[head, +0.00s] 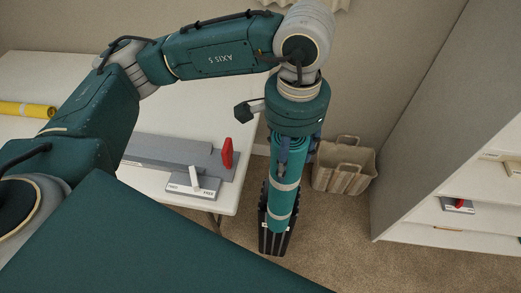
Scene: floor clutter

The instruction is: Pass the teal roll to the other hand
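The teal roll (285,205), with pale bands around it, stands lengthwise below the wrist of my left arm in the middle of the head view. My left gripper (284,160) is directly under that wrist. A blue-grey finger part lies against the roll's upper end, and the gripper appears shut on it. The wrist and the roll hide most of the fingers. The roll is off the table, beyond its right edge. My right gripper is not in view.
A dark ribbed object (265,238) shows behind the roll. A woven basket (342,172) and white shelves (460,215) are at right.

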